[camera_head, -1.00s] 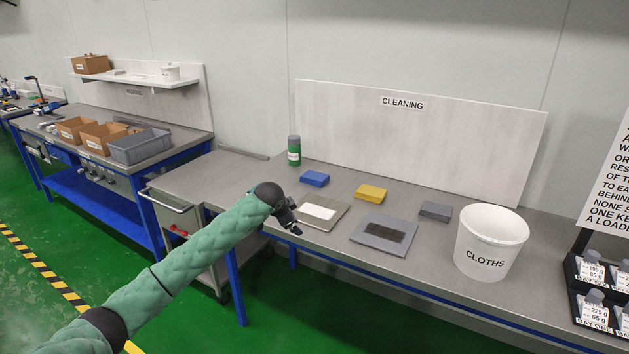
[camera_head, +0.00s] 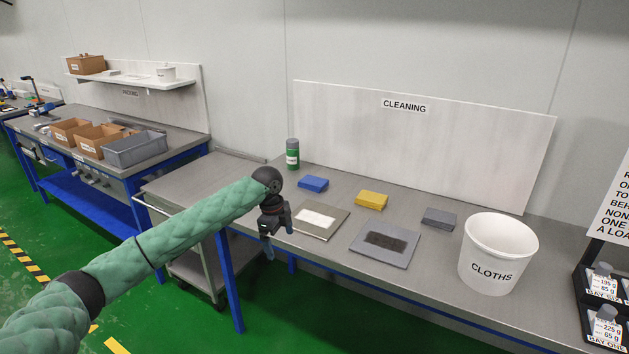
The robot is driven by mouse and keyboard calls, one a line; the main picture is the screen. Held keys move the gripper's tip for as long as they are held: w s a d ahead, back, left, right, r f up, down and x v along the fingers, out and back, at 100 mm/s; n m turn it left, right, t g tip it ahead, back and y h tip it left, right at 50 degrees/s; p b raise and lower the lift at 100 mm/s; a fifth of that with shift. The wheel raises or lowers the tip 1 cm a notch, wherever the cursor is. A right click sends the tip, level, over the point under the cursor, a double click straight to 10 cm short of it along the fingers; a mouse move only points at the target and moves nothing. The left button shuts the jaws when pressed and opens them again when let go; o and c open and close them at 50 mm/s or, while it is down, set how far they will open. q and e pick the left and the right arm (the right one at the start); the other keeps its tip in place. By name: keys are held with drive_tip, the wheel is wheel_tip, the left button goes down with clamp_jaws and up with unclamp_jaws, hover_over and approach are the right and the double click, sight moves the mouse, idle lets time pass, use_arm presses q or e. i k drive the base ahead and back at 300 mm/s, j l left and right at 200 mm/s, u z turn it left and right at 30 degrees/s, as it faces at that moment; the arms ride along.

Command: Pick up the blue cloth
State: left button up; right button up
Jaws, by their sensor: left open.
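The blue cloth (camera_head: 313,184) lies folded on the grey cleaning table, left of a folded yellow cloth and near the green bottle. My left gripper (camera_head: 279,240) is at the table's left front corner, nearer to me than the blue cloth and to its left. It points downward, open and empty, apart from the cloth. My right gripper is not in view.
A yellow cloth (camera_head: 371,200) and a grey cloth (camera_head: 438,218) lie to the right. Two flat plates, one with a pale patch (camera_head: 338,215) and one with a dark patch (camera_head: 408,254), lie in front. A green bottle (camera_head: 292,154) and a white CLOTHS bucket (camera_head: 521,251) stand on the table (camera_head: 440,285).

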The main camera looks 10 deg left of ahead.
sight(316, 183)
drive_tip(key=i, duration=1.8)
